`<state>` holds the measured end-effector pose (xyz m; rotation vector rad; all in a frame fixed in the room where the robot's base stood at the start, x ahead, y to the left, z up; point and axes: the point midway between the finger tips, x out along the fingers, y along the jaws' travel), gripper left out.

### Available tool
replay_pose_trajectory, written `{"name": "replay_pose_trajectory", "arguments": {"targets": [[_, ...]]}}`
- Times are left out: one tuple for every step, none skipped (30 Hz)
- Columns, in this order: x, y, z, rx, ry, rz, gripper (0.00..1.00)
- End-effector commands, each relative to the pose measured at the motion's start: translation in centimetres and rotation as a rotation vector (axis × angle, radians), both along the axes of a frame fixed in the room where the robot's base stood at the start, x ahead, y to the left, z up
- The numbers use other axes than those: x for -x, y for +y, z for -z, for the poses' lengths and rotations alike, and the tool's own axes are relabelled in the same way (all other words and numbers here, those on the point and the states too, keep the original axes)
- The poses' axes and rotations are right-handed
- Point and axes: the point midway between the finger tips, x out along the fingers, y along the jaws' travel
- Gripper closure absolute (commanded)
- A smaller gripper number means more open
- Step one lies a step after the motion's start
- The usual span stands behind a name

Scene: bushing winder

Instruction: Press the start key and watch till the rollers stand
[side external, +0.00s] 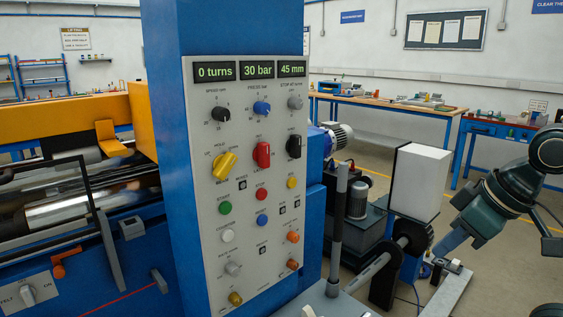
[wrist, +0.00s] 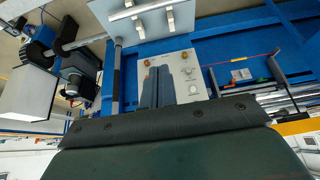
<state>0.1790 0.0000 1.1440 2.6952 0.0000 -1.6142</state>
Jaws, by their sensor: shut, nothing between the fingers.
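The control panel (side external: 203,279) is a grey plate on a blue column. Its green start key (side external: 225,208) sits under a START label at the left, above a white key. The displays (side external: 249,70) read 0 turns, 30 bar and 45 mm. The shiny rollers (side external: 77,210) lie to the left of the column; from one frame I cannot tell whether they turn. In the wrist view my gripper (wrist: 164,72) is shut and empty, pointing over the panel's knob end. The start key is not visible there. In the side view my arm is at the right, apart from the panel.
A yellow selector (side external: 224,165) and a red knob (side external: 262,154) sit above the keys. A dark upright post (side external: 339,230) and a white box (side external: 421,180) stand between the panel and my arm. Workbenches line the back wall.

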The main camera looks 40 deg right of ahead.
Motion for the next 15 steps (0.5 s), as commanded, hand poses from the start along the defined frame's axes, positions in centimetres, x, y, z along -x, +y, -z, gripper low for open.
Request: {"name": "replay_pose_trajectory", "arguments": {"targets": [[0.0, 0.0, 0.0, 0.0, 0.0, 0.0, 1.0], [0.0, 0.0, 0.0, 0.0, 0.0, 0.0, 1.0], [-0.1, 0.0, 0.0, 0.0, 0.0, 0.001, 1.0], [-0.1, 0.0, 0.0, -0.001, -0.001, 0.002, 1.0], [-0.2, 0.0, -0.1, -0.002, -0.001, 0.004, 1.0], [-0.3, 0.0, -0.1, -0.003, -0.002, 0.006, 1.0], [-0.5, 0.0, -0.1, -0.005, -0.002, 0.009, 1.0], [-0.6, 0.0, -0.2, -0.007, -0.003, 0.012, 1.0], [-0.9, 0.0, -0.3, -0.009, -0.005, 0.018, 1.0], [-1.2, 0.0, -0.3, -0.011, -0.006, 0.023, 1.0], [-1.5, 0.0, -0.4, -0.014, -0.008, 0.029, 1.0], [-1.9, 0.1, -0.5, -0.019, -0.01, 0.039, 1.0], [-2.2, 0.1, -0.5, -0.022, -0.011, 0.045, 1.0], [-2.7, 0.1, -0.7, -0.027, -0.015, 0.054, 1.0], [-3.3, 0.1, -0.8, -0.033, -0.018, 0.065, 1.0]]}}
